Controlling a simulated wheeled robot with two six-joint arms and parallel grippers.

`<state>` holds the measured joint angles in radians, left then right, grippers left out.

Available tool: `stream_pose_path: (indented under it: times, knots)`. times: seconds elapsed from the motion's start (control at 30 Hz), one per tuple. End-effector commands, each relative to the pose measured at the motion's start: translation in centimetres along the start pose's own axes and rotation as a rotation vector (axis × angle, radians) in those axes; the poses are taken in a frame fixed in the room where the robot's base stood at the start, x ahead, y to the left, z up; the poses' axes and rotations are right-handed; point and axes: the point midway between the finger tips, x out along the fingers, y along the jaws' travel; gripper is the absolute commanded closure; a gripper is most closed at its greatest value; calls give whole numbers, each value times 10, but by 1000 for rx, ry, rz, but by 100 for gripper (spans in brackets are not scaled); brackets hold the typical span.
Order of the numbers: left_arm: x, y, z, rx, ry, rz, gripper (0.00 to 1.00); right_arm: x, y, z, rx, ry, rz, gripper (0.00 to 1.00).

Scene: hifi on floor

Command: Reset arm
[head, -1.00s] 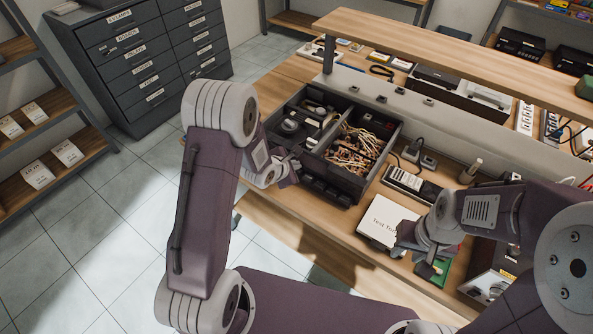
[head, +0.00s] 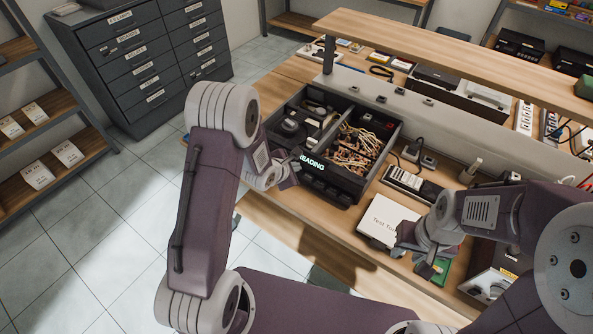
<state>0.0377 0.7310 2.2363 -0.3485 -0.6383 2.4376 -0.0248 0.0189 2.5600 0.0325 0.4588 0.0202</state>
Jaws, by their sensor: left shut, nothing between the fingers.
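My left gripper (head: 290,172) is at the front left side of a dark divided tray (head: 343,187) on the wooden bench. It is shut and empty, and its tips are close to the tray's front wall; whether they touch cannot be told. My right gripper (head: 403,246) is over the bench at the right, near a white box (head: 384,217) with writing on it and a green board (head: 436,268). Its fingers are small and partly hidden by its own wrist, so its opening cannot be told.
The tray holds bundled wires (head: 357,148) and dark parts. A power strip (head: 408,182) lies right of it. A raised shelf (head: 450,50) spans the bench's back. A drawer cabinet (head: 140,60) stands back left. Tiled floor (head: 110,225) is open at left.

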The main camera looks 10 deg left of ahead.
Motion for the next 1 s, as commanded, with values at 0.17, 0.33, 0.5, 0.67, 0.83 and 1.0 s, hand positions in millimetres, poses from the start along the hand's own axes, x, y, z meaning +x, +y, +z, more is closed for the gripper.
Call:
stream_pose_path:
  times: [0.17, 0.33, 0.5, 0.67, 0.83, 1.0]
  knots:
    - [-2, 1, 0, -2, 6, -6, 100, -6, 0, -1, 0, 0, 0, 64]
    - [-5, 5, 4, -2, 4, -4, 100, -14, 0, -2, 0, 0, 0, 64]
    - [-4, 6, 4, -1, 1, 0, 100, -12, 0, -1, 0, 0, 0, 64]
    - [-8, 10, 8, -1, -1, 2, 100, -20, 0, -2, 0, 0, 0, 64]
    - [-23, 20, 18, -1, 1, 0, 100, -42, -1, -4, 0, 0, 0, 64]
    - [-36, 29, 28, -1, 2, -1, 100, -63, -1, -7, 0, 0, 0, 64]
